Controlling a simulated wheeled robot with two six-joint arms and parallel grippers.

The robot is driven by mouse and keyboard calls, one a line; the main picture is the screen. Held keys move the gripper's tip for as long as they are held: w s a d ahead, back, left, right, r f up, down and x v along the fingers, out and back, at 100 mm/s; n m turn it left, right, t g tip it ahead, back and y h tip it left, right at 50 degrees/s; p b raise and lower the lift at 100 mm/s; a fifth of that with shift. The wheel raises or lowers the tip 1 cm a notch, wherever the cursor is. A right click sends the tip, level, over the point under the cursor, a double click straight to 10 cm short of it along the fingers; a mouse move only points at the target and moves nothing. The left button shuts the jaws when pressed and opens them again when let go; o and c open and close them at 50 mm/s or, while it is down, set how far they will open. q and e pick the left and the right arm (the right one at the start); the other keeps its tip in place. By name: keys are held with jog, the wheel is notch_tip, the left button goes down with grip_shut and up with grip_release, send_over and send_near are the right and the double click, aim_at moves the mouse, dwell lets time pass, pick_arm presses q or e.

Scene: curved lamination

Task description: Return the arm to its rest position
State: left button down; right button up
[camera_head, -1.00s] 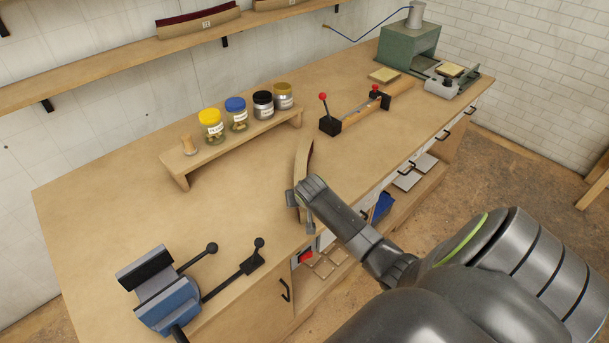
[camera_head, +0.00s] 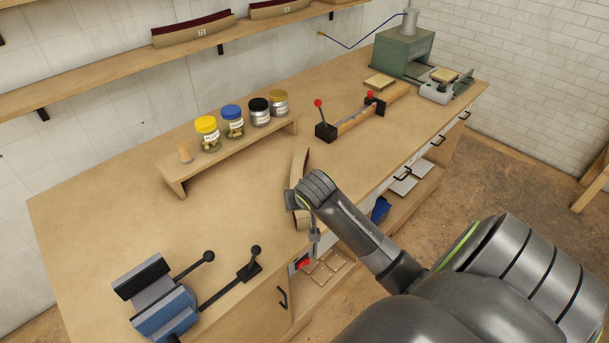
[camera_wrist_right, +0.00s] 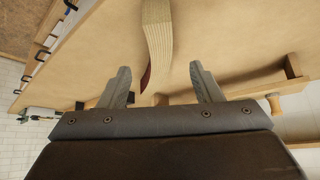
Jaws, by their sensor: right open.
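My right arm reaches in from the lower right of the head view. Its gripper (camera_head: 302,205) is at the front edge of the workbench (camera_head: 230,225), beside a curved laminated wood piece (camera_head: 300,170) standing on the bench. The arm hides part of that piece. In the right wrist view the two gripper fingers (camera_wrist_right: 160,90) are spread apart with nothing between their tips. The curved piece (camera_wrist_right: 157,35) shows beyond and between them, with its layered edge facing me. My left gripper is not in view.
A blue vise (camera_head: 165,300) sits at the bench's near left. A small riser (camera_head: 235,150) holds several jars. A clamp jig (camera_head: 350,118) and a green machine (camera_head: 405,52) stand farther right. The bench's left part is clear.

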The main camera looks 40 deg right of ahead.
dwell(0.6)
jog(key=s+a+f+n+g+y, duration=0.1)
jog(key=s+a+f+n, duration=0.2)
jog(key=s, duration=1)
jog(key=s+a+n+g+y, duration=0.15)
jog(key=s+a, duration=0.35)
jog(key=s, duration=0.9)
notch_tip(320, 180, down, 25)
jog(key=d+g, duration=0.1)
jog(key=s+f+g+b, duration=0.1)
jog(key=s+f, duration=1.3)
jog(key=f, duration=0.3)
jog(key=shift+s+a+f+n+b, duration=0.3)
jog(key=shift+s+a+n, duration=0.05)
jog(key=shift+a, duration=0.1)
jog(key=shift+g, duration=0.25)
